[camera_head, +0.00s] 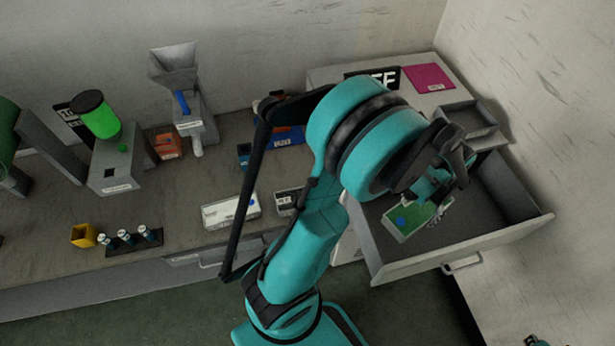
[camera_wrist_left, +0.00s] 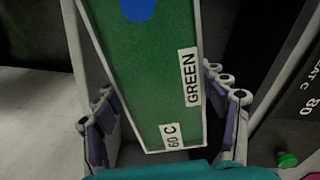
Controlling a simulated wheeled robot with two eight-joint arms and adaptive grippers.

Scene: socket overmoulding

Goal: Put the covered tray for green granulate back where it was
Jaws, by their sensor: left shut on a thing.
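The covered tray (camera_head: 404,222) for green granulate has a green lid with a blue knob and a pale rim. In the head view it is over the left part of the open drawer (camera_head: 458,253), inside the outline of its walls. I cannot tell whether it touches the drawer floor. My left gripper (camera_head: 436,205) is shut on the tray. In the left wrist view the tray (camera_wrist_left: 150,85) lies between the fingers of the left gripper (camera_wrist_left: 165,125), with labels "GREEN" and "60 C" showing.
A grey open bin (camera_head: 468,135) and a magenta sheet (camera_head: 428,78) are on the cabinet top behind the drawer. The drawer's right part is empty. The bench at left holds a white labelled box (camera_head: 230,211), a hopper machine (camera_head: 190,100) and a yellow cup (camera_head: 83,237).

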